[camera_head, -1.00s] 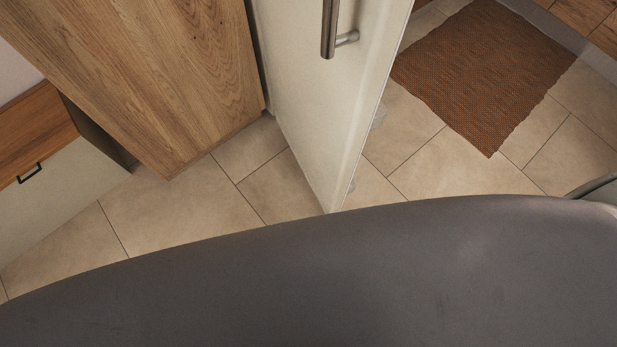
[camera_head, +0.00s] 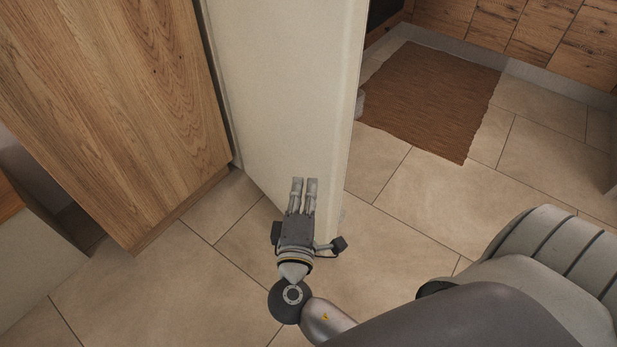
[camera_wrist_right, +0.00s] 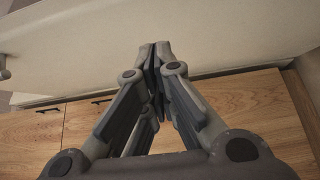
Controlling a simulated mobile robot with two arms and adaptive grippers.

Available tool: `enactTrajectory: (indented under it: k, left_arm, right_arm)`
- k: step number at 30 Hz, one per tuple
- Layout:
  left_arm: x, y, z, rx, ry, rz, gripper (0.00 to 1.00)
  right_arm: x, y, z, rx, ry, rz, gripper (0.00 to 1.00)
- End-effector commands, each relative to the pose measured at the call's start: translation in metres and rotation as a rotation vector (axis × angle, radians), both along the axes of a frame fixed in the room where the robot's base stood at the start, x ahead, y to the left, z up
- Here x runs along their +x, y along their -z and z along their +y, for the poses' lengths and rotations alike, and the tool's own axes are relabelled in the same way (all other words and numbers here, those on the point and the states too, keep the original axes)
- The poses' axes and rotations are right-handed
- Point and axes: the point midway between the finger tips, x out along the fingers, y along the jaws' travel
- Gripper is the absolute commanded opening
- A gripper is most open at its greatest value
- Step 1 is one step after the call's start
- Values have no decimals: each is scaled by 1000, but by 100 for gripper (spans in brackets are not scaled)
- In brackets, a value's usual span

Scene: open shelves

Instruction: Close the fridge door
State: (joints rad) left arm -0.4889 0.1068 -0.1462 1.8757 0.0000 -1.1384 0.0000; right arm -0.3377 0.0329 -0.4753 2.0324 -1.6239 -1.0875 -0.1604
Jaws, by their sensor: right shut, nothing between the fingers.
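The fridge door (camera_head: 285,80) is a cream panel standing open in the head view, with its free edge toward the right. The same pale panel (camera_wrist_right: 200,30) fills the top of the right wrist view. My right gripper (camera_head: 304,182) is in front of the lower part of the door in the head view, its fingers together and empty. In the right wrist view its fingertips (camera_wrist_right: 157,48) overlap the door's surface; I cannot tell whether they touch it. My left gripper is not in view.
A tall wooden cabinet side (camera_head: 110,100) stands left of the door. A brown mat (camera_head: 430,100) lies on the tiled floor at the right, before wooden cabinets (camera_head: 545,35). Bare tiles (camera_head: 170,290) lie around the door's foot.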

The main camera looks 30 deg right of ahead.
Motion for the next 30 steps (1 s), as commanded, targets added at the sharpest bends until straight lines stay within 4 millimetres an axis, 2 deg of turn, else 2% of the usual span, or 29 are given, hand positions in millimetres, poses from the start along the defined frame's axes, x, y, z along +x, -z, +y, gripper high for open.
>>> enactTrajectory:
  k: [5, 15, 21, 30]
  left_arm:
    - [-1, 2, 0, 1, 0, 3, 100]
    - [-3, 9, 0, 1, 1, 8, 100]
    - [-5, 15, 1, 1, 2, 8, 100]
    - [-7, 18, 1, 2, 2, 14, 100]
  right_arm:
    - [22, -2, -16, -3, 0, -2, 0]
    - [80, -2, -59, -1, -1, 0, 0]
    - [81, 0, -87, -1, -2, 3, 0]
    - [83, 0, -96, 2, -3, 4, 0]
